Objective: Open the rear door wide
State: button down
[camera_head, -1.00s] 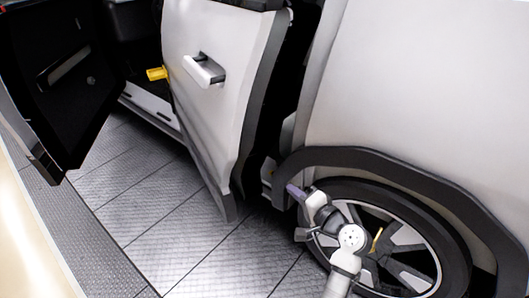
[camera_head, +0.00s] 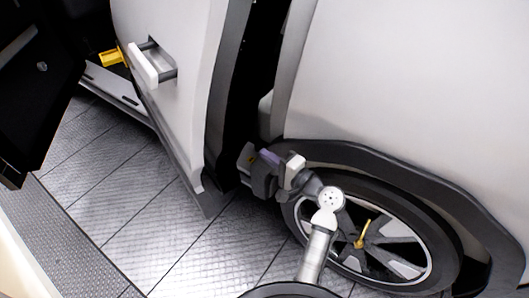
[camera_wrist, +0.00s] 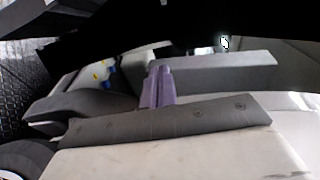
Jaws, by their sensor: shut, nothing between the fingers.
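The white rear door (camera_head: 170,75) stands ajar in the head view, with a dark gap between its trailing edge and the car body. Its handle (camera_head: 154,63) sticks out at the upper left. My gripper (camera_head: 250,158) is at the lower end of this gap, just right of the door's edge and above the wheel arch. In the wrist view, its purple fingers (camera_wrist: 158,88) are together with nothing between them. They point toward a dark area beside grey trim. I cannot tell whether they touch the door.
The rear wheel (camera_head: 375,240) with its dark arch is right behind and below my gripper. The front door (camera_head: 35,90) stands open at the left, showing its black inner side. A yellow piece (camera_head: 112,57) is near the sill. Bare tiled floor (camera_head: 140,220) lies below the doors.

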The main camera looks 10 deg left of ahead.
jog(key=a+p, duration=0.2)
jog(key=a, duration=0.7)
jog(key=shift+w+a, duration=0.15)
jog(key=shift+w, duration=0.15)
jog(key=shift+s+a, duration=0.1)
